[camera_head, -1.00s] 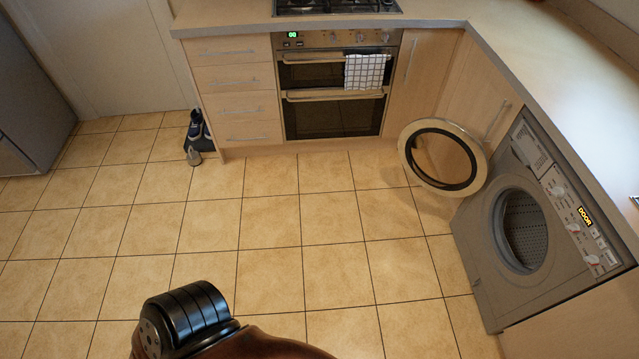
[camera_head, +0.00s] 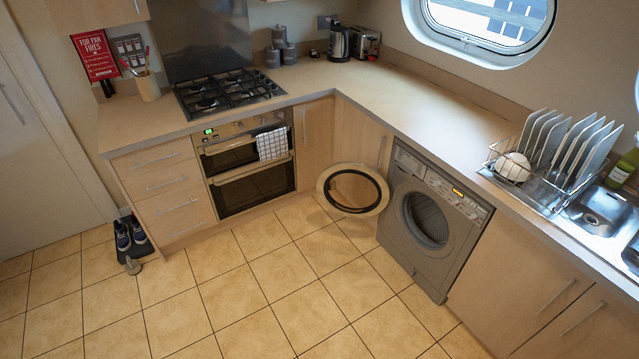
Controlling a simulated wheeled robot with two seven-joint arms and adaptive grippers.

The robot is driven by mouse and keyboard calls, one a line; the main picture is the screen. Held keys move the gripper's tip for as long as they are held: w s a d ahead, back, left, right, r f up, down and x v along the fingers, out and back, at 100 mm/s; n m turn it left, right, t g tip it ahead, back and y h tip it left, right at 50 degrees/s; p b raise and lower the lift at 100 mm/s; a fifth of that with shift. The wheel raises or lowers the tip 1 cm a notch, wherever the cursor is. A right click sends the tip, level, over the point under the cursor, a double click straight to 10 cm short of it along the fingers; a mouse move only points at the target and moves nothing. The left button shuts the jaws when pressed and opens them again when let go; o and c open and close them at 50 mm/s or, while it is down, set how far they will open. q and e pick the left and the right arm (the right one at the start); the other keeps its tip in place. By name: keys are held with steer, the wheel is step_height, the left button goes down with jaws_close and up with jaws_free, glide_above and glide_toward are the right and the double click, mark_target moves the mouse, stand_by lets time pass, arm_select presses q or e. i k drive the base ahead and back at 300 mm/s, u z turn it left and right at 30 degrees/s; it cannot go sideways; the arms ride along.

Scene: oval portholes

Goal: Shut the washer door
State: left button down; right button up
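The grey washer (camera_head: 428,222) is built in under the counter, right of the corner. Its round door (camera_head: 325,192), a pale ring with a dark inner rim, stands wide open, swung out to the left of the drum opening (camera_head: 426,220). The door's inner side faces my camera. An amber display is lit on the washer's panel. Neither of my grippers is in view, so I cannot see whether they are open or shut.
The tiled floor (camera_head: 235,300) in front of the washer is clear. An oven (camera_head: 250,175) with a checked towel stands left of the door. Shoes (camera_head: 130,235) lie by the drawers. A dish rack (camera_head: 545,180) and sink are on the right counter.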

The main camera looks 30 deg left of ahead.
mark_target(325, 184)
steer(key=u, duration=0.7)
steer(key=i, duration=0.5)
steer(key=u, duration=0.8)
steer(key=i, duration=1.55)
steer(key=z, duration=1.15)
steer(key=i, duration=0.55)
steer(key=z, duration=0.55)
